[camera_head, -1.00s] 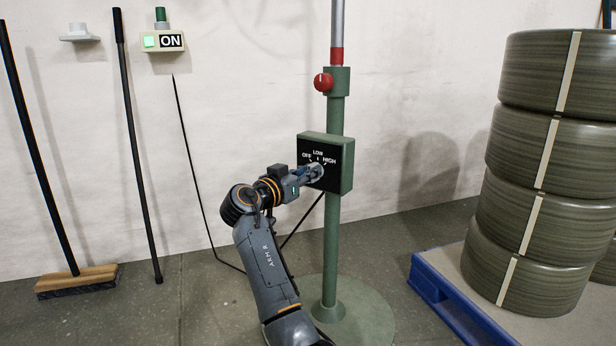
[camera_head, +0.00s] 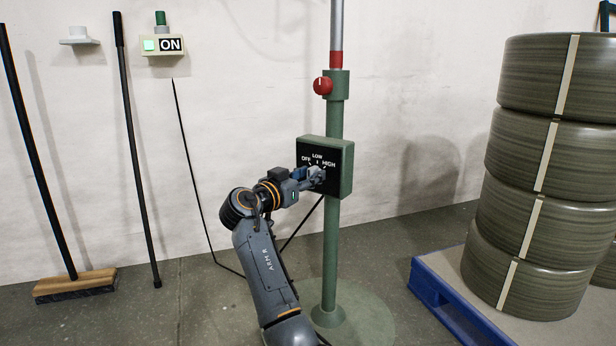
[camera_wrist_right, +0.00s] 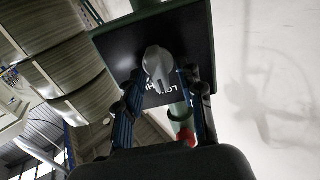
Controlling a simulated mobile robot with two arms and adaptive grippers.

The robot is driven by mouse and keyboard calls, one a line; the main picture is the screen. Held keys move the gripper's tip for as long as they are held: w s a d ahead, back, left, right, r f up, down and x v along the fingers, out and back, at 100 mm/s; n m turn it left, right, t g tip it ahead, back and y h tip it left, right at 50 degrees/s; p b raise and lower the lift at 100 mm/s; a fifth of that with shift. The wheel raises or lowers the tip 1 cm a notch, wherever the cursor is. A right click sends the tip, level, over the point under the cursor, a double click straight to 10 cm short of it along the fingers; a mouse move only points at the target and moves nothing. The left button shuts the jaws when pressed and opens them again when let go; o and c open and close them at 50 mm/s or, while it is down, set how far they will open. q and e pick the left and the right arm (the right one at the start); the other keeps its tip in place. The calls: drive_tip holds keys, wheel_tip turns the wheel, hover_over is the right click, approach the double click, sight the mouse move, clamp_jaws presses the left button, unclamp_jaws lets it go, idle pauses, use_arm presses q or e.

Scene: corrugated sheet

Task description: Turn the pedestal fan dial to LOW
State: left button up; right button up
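The green control box (camera_head: 347,168) of the pedestal fan has a black face marked OFF, LOW and HIGH in the head view. My right gripper (camera_head: 313,178) is at this face and hides most of the dial. The fingers are apart, one on each side of the knob, with narrow gaps showing. Part of the lettering shows upside down below the knob. I cannot tell which mark the knob points to. My left gripper is not in view.
The green fan post (camera_head: 329,245) carries a red knob (camera_head: 323,86) above the box. Stacked green coils (camera_head: 545,160) stand on a blue-edged pallet (camera_head: 435,285) at right. A broom (camera_head: 75,284) leans at left.

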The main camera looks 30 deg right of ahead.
drive_tip(key=shift+s+a, duration=0.1)
drive_tip(key=shift+a, duration=0.2)
drive_tip(key=v, duration=1.1)
drive_tip(key=shift+a, duration=0.2)
